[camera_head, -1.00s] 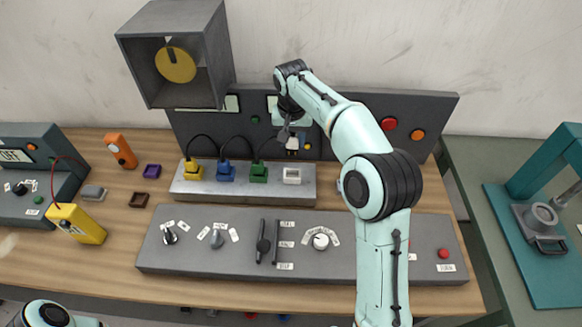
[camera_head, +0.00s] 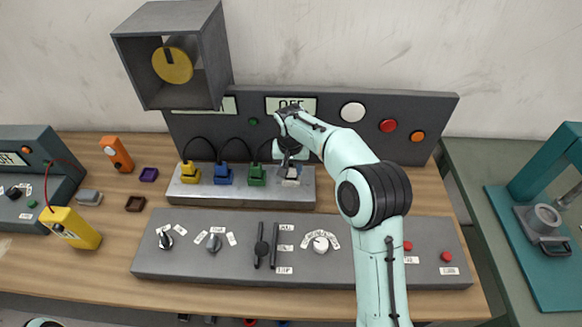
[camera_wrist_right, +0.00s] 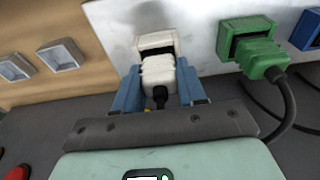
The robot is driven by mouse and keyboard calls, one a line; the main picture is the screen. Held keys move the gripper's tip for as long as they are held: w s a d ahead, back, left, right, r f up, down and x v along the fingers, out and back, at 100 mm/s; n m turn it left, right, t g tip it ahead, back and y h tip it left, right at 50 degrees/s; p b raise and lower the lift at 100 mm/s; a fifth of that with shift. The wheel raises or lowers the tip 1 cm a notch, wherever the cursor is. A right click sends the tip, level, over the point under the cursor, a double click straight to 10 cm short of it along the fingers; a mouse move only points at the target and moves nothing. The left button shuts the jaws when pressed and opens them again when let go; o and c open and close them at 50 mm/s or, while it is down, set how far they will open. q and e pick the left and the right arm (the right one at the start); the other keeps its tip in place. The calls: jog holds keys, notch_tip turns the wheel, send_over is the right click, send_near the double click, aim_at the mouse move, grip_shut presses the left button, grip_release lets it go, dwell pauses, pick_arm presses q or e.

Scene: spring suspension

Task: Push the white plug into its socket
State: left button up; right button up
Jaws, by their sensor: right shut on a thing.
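The white plug (camera_wrist_right: 158,77) is held between the blue fingers of my right gripper (camera_wrist_right: 157,88) in the right wrist view. The white socket (camera_wrist_right: 154,43) sits just beyond the plug's front end, and a dark part of its opening still shows. I cannot tell whether the plug's tip is inside the opening. In the head view my right gripper (camera_head: 290,165) is over the right end of the metal socket strip (camera_head: 240,197) and largely hides the plug and socket (camera_head: 291,182). My left gripper is not in view.
The green plug (camera_wrist_right: 258,53) sits in its socket beside the white one, its cable curving close to my gripper. Blue (camera_head: 223,173) and yellow (camera_head: 190,172) plugs stand farther left. The dark back panel (camera_head: 440,112) rises behind, and a control panel (camera_head: 190,262) lies in front.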

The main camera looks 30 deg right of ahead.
jog(key=shift+f, duration=0.2)
jog(key=o, duration=1.1)
jog(key=shift+c, duration=0.2)
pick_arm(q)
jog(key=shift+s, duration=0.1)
pick_arm(e)
jog(key=shift+r, duration=0.15)
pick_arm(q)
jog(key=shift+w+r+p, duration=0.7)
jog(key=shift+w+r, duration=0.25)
pick_arm(e)
notch_tip(320, 180, up, 12)
jog(key=s, duration=0.1)
jog(key=shift+s+a, duration=0.3)
jog(key=shift+a, duration=0.15)
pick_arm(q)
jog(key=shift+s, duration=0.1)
